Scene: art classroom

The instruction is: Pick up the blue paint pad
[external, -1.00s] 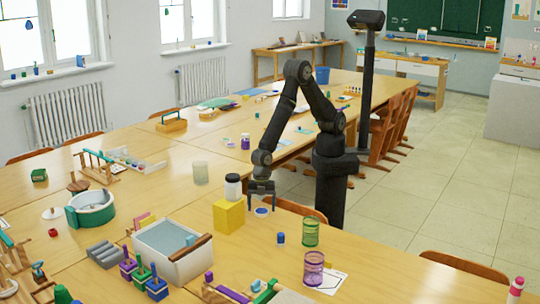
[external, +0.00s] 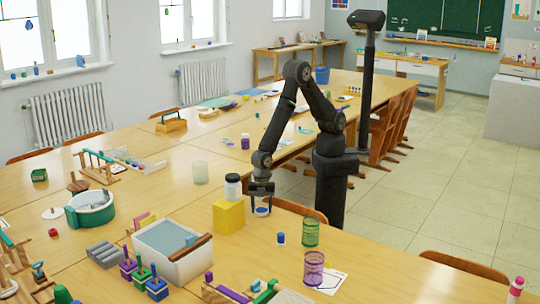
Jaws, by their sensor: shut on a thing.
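The blue paint pad (external: 262,211) is a small round pad with a blue top and a pale rim. It is low at the table top, just right of the yellow block. My gripper (external: 261,212) points straight down over it, with one finger on each side, shut on the pad. The fingers hide part of its rim. I cannot tell whether the pad still touches the table.
A small blue bottle (external: 281,239), a green mesh cup (external: 310,233) and a purple mesh cup (external: 313,268) stand to the front right.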

